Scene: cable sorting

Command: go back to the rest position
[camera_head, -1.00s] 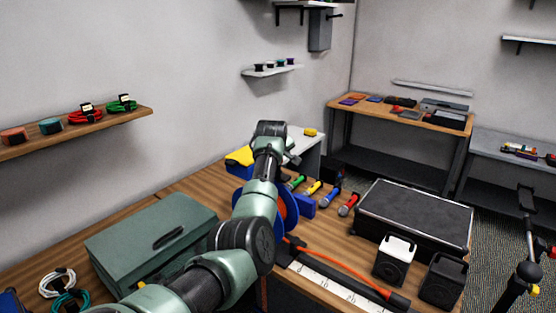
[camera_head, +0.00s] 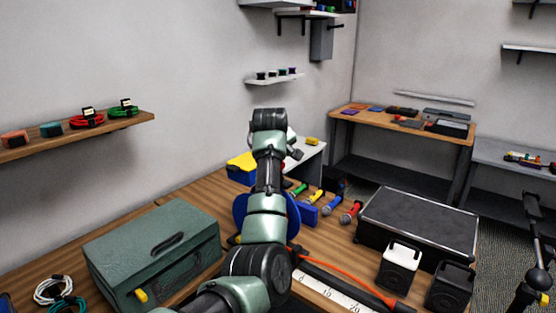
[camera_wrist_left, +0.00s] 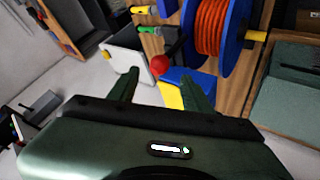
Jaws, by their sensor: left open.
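My left arm rises from the bottom of the head view, over the wooden bench. My left gripper (camera_head: 292,150) is at its far end, mostly hidden behind the arm. In the left wrist view the two fingers (camera_wrist_left: 160,88) are apart, with nothing gripped between them. A red ball-shaped thing (camera_wrist_left: 160,66) shows beyond the fingertips. A blue reel with orange cable (camera_wrist_left: 210,28) is beyond the gripper; in the head view its blue rim (camera_head: 239,208) is partly hidden by my arm. My right gripper is not in view.
A green toolbox (camera_head: 150,250) stands left of my arm. A yellow-and-blue bin (camera_head: 240,170) stands behind the arm. A wall shelf (camera_head: 70,137) holds cables.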

